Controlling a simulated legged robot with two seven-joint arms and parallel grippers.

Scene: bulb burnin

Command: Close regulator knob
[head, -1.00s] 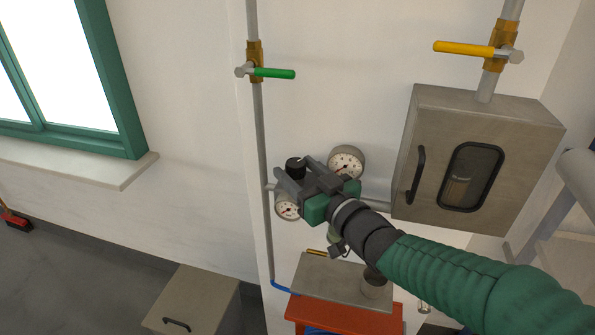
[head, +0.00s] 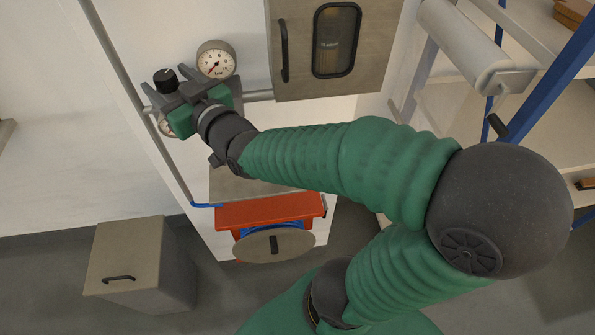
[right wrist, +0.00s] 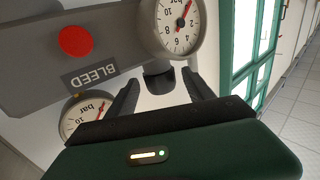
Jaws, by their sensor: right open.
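The black regulator knob (head: 165,79) stands between two pressure gauges on the wall pipe. It also shows in the right wrist view (right wrist: 159,84), between my fingers and a little beyond them. My right gripper (head: 166,95) is open at the regulator, its dark fingers on either side of the knob. In the right wrist view my right gripper (right wrist: 161,90) shows its fingers well apart; I cannot tell whether they touch the knob. The gripper and wrist hide the regulator body. My left gripper is not in view.
The upper gauge (head: 216,62) is close to my right fingers; the lower gauge (head: 166,127) is partly hidden. The wrist view shows a red button (right wrist: 75,40) above a BLEED label (right wrist: 88,76). A wall cabinet (head: 380,50) hangs to the right. A red stand (head: 262,210) is below.

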